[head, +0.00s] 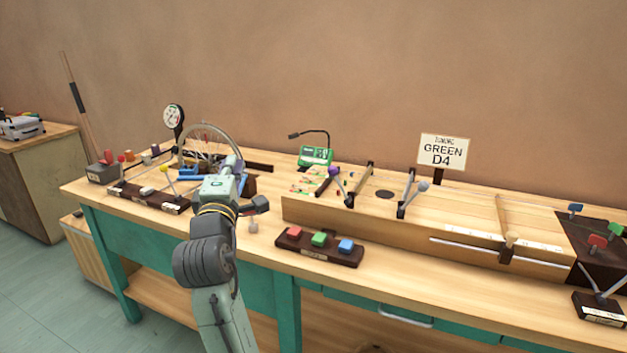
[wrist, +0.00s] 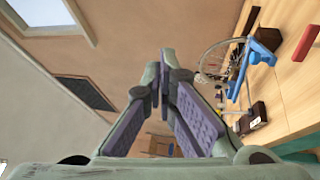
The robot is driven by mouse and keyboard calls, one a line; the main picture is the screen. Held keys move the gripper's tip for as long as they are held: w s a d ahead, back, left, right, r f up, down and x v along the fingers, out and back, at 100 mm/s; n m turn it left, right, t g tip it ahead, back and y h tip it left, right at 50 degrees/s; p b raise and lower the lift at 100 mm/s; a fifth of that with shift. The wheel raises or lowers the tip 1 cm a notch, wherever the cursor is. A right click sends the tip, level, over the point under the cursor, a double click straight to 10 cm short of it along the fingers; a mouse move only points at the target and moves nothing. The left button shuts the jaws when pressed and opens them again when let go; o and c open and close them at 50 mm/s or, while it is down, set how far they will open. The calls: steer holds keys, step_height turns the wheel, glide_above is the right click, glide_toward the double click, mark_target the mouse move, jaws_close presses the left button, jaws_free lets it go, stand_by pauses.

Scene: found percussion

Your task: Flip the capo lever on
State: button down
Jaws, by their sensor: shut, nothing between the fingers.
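My gripper (wrist: 163,82) is shut and empty in the wrist view, its purple-padded fingers meeting at the tips. In the head view my arm rises in front of the bench's left half, and the fingertips are hard to make out. A long wooden string box (head: 470,230) lies along the bench to the right of my arm. I cannot tell which lever is the capo. My gripper is apart from both.
A dark block with red, green and blue buttons (head: 319,247) sits before the box. A spoked wheel (head: 207,143) and a dial gauge (head: 174,117) stand behind my arm. A green tuner (head: 316,156) and a "GREEN D4" sign (head: 442,150) stand at the back.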

steer(key=w+d+f+g+h, duration=0.1)
steer(key=w+d+f+h, duration=0.1)
steer(key=d+f+h, duration=0.1)
steer(key=w+d+f+g+h, duration=0.2)
steer(key=d+f, duration=0.3)
steer(key=d, duration=0.3)
steer(key=shift+w+d+h+b, duration=0.15)
steer(key=shift+w+h+b, duration=0.15)
steer(key=shift+w+h, duration=0.1)
steer(key=w+d+p, duration=0.3)
steer(key=w+d, duration=0.2)
steer(key=w, duration=0.2)
steer(key=shift+w+d+r, duration=0.15)
steer(key=shift+w+r, duration=0.15)
steer(key=shift+r, duration=0.1)
steer(key=shift+n, duration=0.3)
steer(key=shift+r+p, duration=0.1)
steer(key=shift+p, duration=0.2)
steer(key=shift+d+r+m, duration=0.15)
steer(key=shift+d+m, duration=0.1)
steer(key=shift+m, duration=0.15)
